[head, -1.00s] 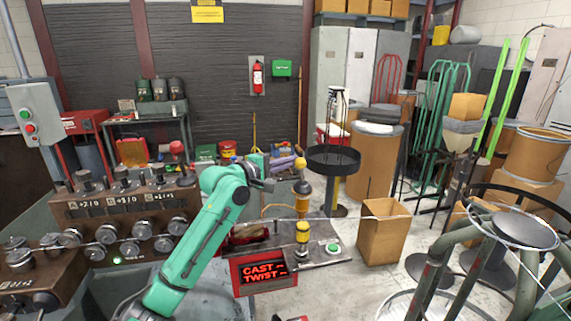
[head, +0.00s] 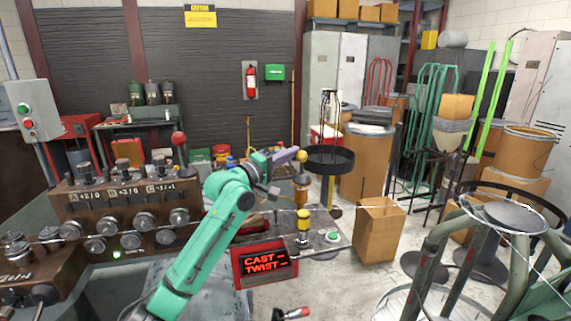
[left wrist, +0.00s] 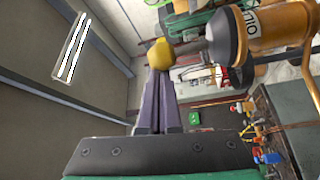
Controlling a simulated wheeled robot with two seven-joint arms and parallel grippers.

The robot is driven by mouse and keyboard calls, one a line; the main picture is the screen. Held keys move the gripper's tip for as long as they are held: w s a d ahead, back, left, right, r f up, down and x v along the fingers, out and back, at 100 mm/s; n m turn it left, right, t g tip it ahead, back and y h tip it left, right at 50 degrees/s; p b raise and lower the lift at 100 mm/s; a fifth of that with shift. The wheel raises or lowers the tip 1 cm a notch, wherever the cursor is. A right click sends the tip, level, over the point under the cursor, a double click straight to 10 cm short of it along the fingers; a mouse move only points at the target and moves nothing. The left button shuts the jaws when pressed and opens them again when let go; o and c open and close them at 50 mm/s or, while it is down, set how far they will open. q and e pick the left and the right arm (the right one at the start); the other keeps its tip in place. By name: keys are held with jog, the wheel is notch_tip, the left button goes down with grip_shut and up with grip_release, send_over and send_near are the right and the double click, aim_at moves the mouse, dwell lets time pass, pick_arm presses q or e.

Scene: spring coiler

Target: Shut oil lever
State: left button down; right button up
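The oil lever appears as a yellow ball knob (head: 302,156) above an amber oiler cup (head: 302,199) on the console in the head view. In the left wrist view the knob (left wrist: 160,54) sits at the fingertips, beside the amber oiler body (left wrist: 275,25). My left gripper (head: 287,157) reaches in from the left, its tips at the knob. Its purple fingers (left wrist: 158,75) lie side by side, shut, with the knob just beyond the tips. I cannot tell whether they touch it. The lever's stem is mostly hidden. My right gripper is not in view.
A second yellow-topped oiler (head: 303,219) and a green button (head: 332,237) are on the console, above a red-lit display (head: 265,263). A dark round tray (head: 330,159) stands just behind the knob. A cardboard box (head: 378,230) stands to the right. A red-knobbed lever (head: 179,139) rises at left.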

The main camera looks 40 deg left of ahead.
pick_arm(q)
jog(key=shift+s+d+f+m+t+h+b, duration=0.15)
jog(key=shift+d+f+m+t+h+b, duration=0.2)
jog(key=shift+m+b, duration=0.55)
jog(key=shift+s+d+m+b, duration=0.15)
jog(key=shift+d+m+b, duration=0.05)
jog(key=shift+m+b, duration=0.1)
jog(key=shift+s+d+r+m+t+h, duration=0.25)
jog(key=shift+s+d+r+m, duration=0.05)
jog(key=shift+d, duration=0.3)
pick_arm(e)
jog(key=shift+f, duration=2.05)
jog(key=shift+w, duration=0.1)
